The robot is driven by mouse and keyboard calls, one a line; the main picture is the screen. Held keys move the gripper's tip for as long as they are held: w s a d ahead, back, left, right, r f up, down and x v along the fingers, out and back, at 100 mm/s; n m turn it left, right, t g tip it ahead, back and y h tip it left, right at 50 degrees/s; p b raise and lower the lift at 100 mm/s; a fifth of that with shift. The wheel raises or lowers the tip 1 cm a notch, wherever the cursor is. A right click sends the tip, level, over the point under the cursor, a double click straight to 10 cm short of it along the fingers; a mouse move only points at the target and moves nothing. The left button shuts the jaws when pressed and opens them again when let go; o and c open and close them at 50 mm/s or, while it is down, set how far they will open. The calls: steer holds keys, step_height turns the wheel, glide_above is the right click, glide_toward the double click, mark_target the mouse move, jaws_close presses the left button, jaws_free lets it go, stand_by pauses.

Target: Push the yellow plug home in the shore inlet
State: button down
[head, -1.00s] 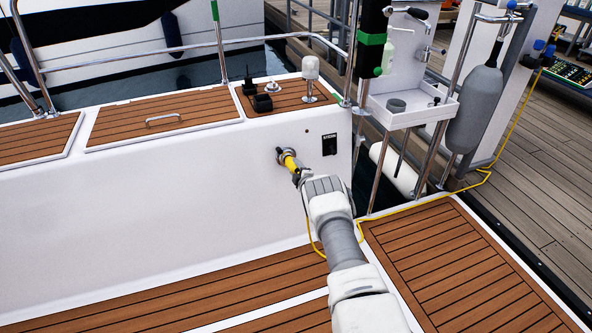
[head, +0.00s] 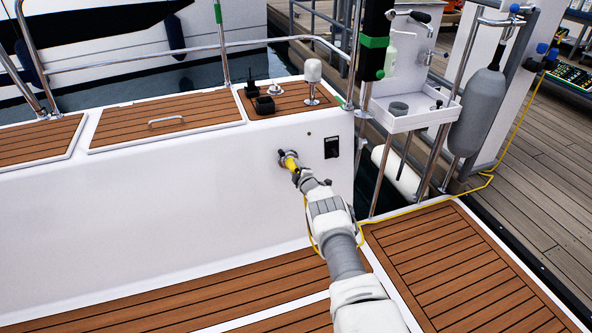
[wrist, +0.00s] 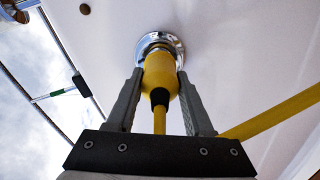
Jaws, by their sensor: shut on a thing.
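The yellow plug (wrist: 160,78) is between the two fingers of my gripper (wrist: 160,85) in the wrist view, and the gripper is shut on it. Its front end meets the round chrome shore inlet (wrist: 160,43) and looks in line with it; how deep it sits is hidden by the plug body. In the head view the plug (head: 292,164) is a small yellow piece at the inlet (head: 284,155) on the white cockpit wall. My gripper (head: 296,172) shows there just behind it. The plug's yellow cable (wrist: 270,116) runs off to the right in the wrist view.
A black switch panel (head: 331,147) sits on the wall right of the inlet. The yellow cable (head: 420,207) hangs beside my arm and runs over the teak deck to the dock. A white tray (head: 408,118) on the rail stands at the right. The wall left of the inlet is clear.

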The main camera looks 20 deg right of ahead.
steer(key=shift+w, duration=0.2)
steer(key=shift+c, duration=1)
jaws_free()
steer(key=shift+p+v, duration=0.75)
steer(key=shift+p, duration=0.3)
steer(key=p+v, duration=0.9)
steer(key=v, duration=0.7)
